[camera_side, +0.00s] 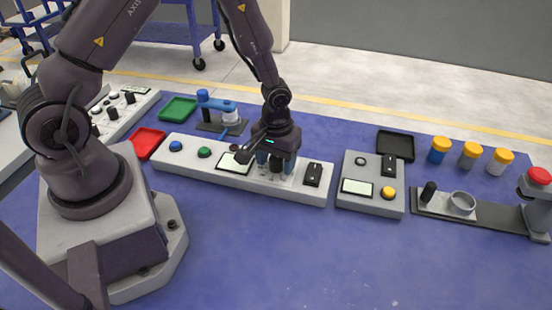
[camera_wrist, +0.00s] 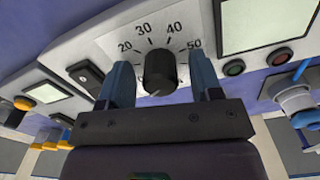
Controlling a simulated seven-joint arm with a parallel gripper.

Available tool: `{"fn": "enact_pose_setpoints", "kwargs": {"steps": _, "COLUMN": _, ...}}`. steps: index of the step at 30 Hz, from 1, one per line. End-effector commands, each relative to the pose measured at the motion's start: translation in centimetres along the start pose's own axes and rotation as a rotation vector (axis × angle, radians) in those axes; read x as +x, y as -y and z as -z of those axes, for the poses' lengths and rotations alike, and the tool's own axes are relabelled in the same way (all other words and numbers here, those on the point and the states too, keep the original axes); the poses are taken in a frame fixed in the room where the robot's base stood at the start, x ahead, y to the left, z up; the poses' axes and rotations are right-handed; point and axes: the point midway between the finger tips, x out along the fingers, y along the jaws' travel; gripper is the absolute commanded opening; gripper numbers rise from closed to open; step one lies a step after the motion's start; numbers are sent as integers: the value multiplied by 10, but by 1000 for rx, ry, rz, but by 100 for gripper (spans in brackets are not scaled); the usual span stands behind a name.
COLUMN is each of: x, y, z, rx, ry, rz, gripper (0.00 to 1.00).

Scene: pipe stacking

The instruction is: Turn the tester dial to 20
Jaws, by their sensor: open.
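The tester is a long pale grey panel (camera_side: 175,168) with a screen, buttons and a black switch. Its black dial (camera_wrist: 160,72) shows in the wrist view on a white scale marked 20, 30, 40 and 50. A small pale mark shows at the knob's lower edge, on the gripper side. I cannot tell for sure which value the dial points to. My gripper (camera_wrist: 162,80) is open, with one blue-grey finger on each side of the dial and gaps to the knob. In the side view my gripper (camera_side: 273,160) is down over the panel and largely hides the dial.
A black rocker switch (camera_side: 313,174) stands right of my gripper, and the panel's screen (camera_side: 234,163) left of it. A grey box with a yellow button (camera_side: 388,193) sits to the right. A blue clamp device (camera_side: 217,108) stands behind. The front of the blue table is clear.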

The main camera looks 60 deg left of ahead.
Motion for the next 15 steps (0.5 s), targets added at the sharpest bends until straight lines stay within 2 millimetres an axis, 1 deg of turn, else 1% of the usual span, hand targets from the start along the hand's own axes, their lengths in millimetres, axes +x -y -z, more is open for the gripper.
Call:
{"fn": "enact_pose_setpoints", "kwargs": {"steps": 3, "x": 0, "y": 0, "z": 0, "rx": 0, "ry": 0, "rz": 0, "gripper": 59}}
{"fn": "enact_pose_setpoints", "kwargs": {"steps": 5, "x": 0, "y": 0, "z": 0, "rx": 0, "ry": 0, "rz": 0, "gripper": 45}}
{"fn": "enact_pose_setpoints", "kwargs": {"steps": 6, "x": 0, "y": 0, "z": 0, "rx": 0, "ry": 0, "rz": 0, "gripper": 36}}
{"fn": "enact_pose_setpoints", "kwargs": {"steps": 8, "x": 0, "y": 0, "z": 0, "rx": 0, "ry": 0, "rz": 0, "gripper": 22}}
{"fn": "enact_pose_setpoints", "kwargs": {"steps": 9, "x": 0, "y": 0, "z": 0, "rx": 0, "ry": 0, "rz": 0, "gripper": 13}}
{"fn": "enact_pose_setpoints", "kwargs": {"steps": 10, "x": 0, "y": 0, "z": 0, "rx": 0, "ry": 0, "rz": 0, "gripper": 10}}
{"fn": "enact_pose_setpoints", "kwargs": {"steps": 15, "x": -1, "y": 0, "z": 0, "rx": 5, "ry": 0, "rz": 0, "gripper": 10}}
